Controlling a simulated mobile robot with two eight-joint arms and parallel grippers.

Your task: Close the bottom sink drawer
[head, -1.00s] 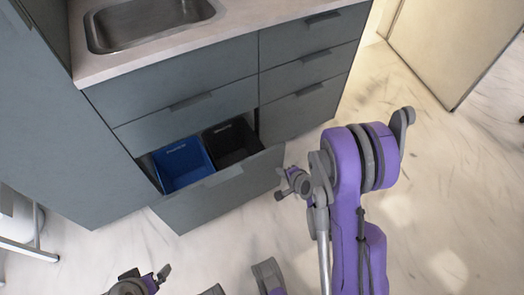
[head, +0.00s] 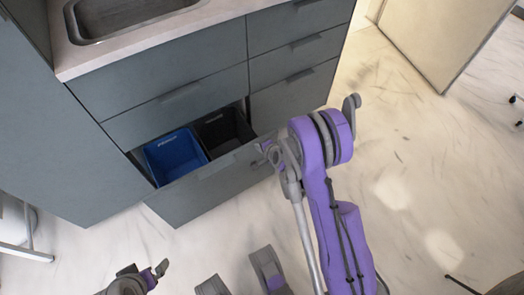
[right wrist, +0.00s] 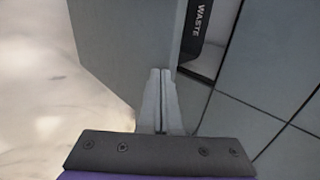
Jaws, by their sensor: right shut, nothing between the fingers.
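The bottom sink drawer (head: 205,192) is pulled out below the sink in the head view. It holds a blue bin (head: 174,155) and a black bin (head: 222,130). My right gripper (head: 265,152) is at the right end of the drawer front, shut and empty. In the right wrist view its fingertips (right wrist: 160,73) are together, overlapping the drawer front (right wrist: 120,40); I cannot tell if they touch. The black bin (right wrist: 197,25), marked WASTE, shows behind the front. My left gripper (head: 158,270) is at the bottom left, apart from the drawer; its jaws are unclear.
Closed drawers (head: 296,72) are at the right of the cabinet, under the counter with a metal sink (head: 110,15). A tall grey cabinet (head: 60,130) stands at the left.

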